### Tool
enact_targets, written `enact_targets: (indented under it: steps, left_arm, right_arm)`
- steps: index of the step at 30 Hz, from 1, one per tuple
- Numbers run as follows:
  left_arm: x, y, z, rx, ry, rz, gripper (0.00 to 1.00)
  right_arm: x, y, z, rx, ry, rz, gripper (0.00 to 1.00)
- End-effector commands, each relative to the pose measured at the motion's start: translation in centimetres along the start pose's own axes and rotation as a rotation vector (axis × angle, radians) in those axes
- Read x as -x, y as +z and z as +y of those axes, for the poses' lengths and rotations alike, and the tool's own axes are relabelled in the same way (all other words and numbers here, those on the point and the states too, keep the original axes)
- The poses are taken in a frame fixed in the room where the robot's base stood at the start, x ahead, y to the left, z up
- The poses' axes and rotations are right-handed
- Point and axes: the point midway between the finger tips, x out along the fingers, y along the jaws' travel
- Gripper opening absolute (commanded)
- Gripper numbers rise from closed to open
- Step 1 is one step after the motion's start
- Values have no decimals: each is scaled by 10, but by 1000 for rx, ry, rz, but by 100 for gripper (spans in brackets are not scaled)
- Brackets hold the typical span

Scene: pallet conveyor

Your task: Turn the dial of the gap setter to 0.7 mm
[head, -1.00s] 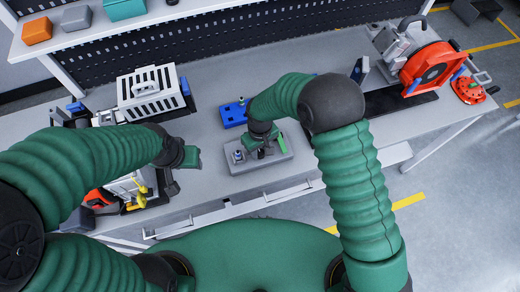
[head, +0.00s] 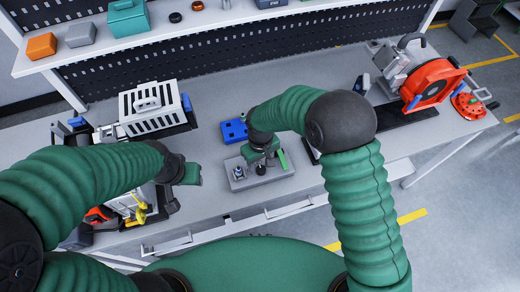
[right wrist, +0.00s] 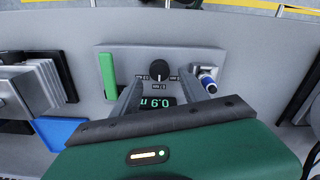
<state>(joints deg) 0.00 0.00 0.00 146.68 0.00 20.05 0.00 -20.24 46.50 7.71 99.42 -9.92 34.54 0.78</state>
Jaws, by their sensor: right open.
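The gap setter is a grey block (head: 240,183) on the bench. In the right wrist view, its grey plate (right wrist: 205,58) carries a black round dial (right wrist: 159,69), a green bar (right wrist: 107,75) and a blue-and-silver part (right wrist: 207,80). A dark display (right wrist: 157,103) shows upside-down green figures that look like 0.9; its edge is partly covered. My right gripper (right wrist: 161,84) is open, its fingers on either side of the dial and apart from it as far as I can see. In the head view it hangs over the block (head: 261,166). My left gripper (head: 190,172) is left of the block, jaws unclear.
A blue tray (head: 233,131) lies behind the block. A white slotted box (head: 152,106) stands at the left, and a red-orange wheel machine (head: 432,84) at the right. A shelf (head: 190,30) with small boxes runs along the back. Bench around the block is mostly clear.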

Motion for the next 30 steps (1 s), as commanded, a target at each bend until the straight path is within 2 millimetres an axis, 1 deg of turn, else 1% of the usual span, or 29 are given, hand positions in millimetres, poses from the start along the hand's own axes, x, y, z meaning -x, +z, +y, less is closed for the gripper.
enact_targets:
  steps: [3, 9, 12, 15, 19, 30]
  left_arm:
    - [-7, 2, 0, 0, 0, 0, 45]
    - [-13, 3, 0, 0, 0, 0, 45]
    - [-15, 4, 0, 0, 0, 0, 45]
    - [-16, 4, 0, 0, 0, 0, 45]
    - [-16, 4, 0, 0, 0, 0, 45]
    - [-16, 4, 0, 0, 0, 0, 45]
  right_arm:
    - [33, -2, 0, 0, 1, 6, 52]
    - [92, -3, 0, 1, 2, 6, 52]
    - [115, -3, 0, 1, 1, 4, 52]
    - [131, -3, 0, 1, 0, 2, 52]
    - [140, -3, 0, 1, 0, 0, 52]
    - [140, -2, 0, 1, 0, -1, 52]
